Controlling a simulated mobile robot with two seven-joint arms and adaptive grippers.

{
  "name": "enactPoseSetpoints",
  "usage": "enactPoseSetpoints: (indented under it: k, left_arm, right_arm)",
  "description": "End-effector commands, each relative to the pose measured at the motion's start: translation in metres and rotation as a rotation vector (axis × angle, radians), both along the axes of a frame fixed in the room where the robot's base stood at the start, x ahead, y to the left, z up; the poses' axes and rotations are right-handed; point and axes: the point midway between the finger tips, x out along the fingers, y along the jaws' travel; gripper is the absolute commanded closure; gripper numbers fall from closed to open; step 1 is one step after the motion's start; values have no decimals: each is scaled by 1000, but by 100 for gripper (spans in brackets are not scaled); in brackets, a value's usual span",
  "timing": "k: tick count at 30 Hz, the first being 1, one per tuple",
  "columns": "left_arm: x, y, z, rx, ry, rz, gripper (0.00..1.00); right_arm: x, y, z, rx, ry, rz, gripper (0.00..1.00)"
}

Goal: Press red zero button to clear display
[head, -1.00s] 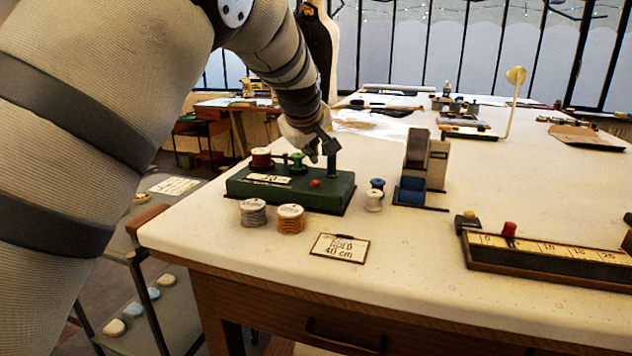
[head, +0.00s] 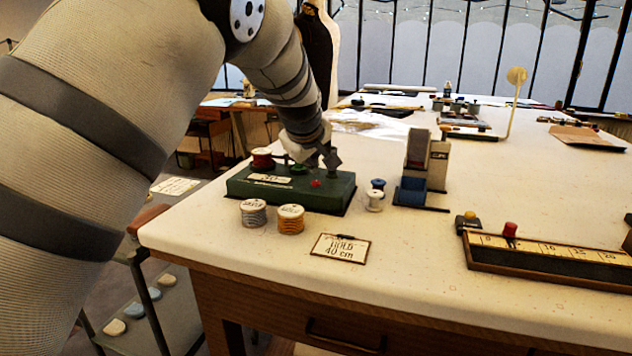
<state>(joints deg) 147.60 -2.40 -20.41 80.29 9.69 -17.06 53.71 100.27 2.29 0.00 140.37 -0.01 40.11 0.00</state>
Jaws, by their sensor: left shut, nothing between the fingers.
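The red button (head: 316,183) sits on the top of a green box-shaped device (head: 330,196) near the left end of the table. A red spool (head: 262,158) and a green spool (head: 298,168) are on the same device, with a small label (head: 270,178) at its front. My left gripper (head: 318,162) is shut and empty, just above and behind the red button, apart from it as far as I can see. Its fingertips are small and partly hard to make out against the device. No display is readable. My right gripper is not in view.
Two thread spools (head: 291,219) stand in front of the device. A white spool (head: 375,200) and a blue-grey holder (head: 411,190) stand to its right. A card reading GOLD 40 cm (head: 341,248) lies in front. A ruler tray (head: 550,256) is at right.

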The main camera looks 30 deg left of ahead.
Motion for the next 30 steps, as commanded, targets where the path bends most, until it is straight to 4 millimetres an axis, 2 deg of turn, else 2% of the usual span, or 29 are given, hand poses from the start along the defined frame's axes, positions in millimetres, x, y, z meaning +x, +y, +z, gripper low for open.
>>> enactPoseSetpoints:
  k: [20, 30]
  left_arm:
    - [0, 0, 0, 0, 0, 0, 100]
    - [0, 0, -8, 0, -1, -1, 100]
  right_arm:
    - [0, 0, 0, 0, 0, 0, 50]
    - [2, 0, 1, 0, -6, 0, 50]
